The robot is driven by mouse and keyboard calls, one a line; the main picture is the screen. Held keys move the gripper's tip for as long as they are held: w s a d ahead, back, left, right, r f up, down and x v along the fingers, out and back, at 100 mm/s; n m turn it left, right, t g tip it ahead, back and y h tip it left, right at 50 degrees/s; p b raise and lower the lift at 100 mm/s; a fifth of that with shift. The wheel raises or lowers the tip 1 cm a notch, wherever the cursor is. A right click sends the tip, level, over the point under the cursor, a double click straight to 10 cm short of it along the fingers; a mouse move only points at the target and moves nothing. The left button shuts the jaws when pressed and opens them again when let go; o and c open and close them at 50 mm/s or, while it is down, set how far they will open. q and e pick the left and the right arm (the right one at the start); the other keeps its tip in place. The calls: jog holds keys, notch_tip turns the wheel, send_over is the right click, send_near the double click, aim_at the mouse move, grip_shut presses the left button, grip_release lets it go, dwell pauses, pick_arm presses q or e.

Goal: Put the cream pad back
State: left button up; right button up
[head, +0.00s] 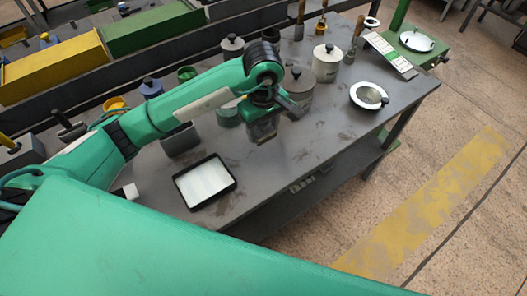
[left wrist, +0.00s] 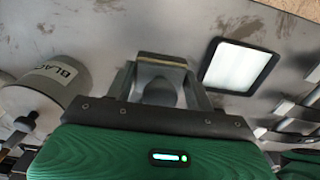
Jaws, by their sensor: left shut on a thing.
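My left gripper (head: 262,122) is above the middle of the grey bench. It is shut on a grey block with a tan-cream edge (left wrist: 161,58), which may be the cream pad. The left gripper (left wrist: 160,82) also shows in the left wrist view, with a finger on each side of the block. The block's underside is hidden, and I cannot tell whether it touches the bench. A black-rimmed tray with a pale white inside (head: 204,182) lies left of and nearer than the gripper. This black-rimmed tray is at upper right in the left wrist view (left wrist: 206,77). My right gripper is not in view.
A grey lidded canister (head: 299,92) stands close behind the gripper; a labelled canister (left wrist: 52,78) is left in the wrist view. A pale lidded pot (head: 326,65) and a white-rimmed round dish (head: 359,92) stand farther right.

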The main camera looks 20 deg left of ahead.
pick_arm(q)
jog(key=p, duration=0.2)
send_over(263, 161)
notch_tip(263, 161, down, 7)
jog(key=shift+f, duration=0.1)
jog(key=shift+f+p, duration=0.3)
jog(key=shift+f, duration=2.05)
jog(key=shift+f, duration=0.1)
jog(key=shift+f+b, duration=0.1)
jog(key=shift+b, duration=0.2)
jog(key=o, duration=0.9)
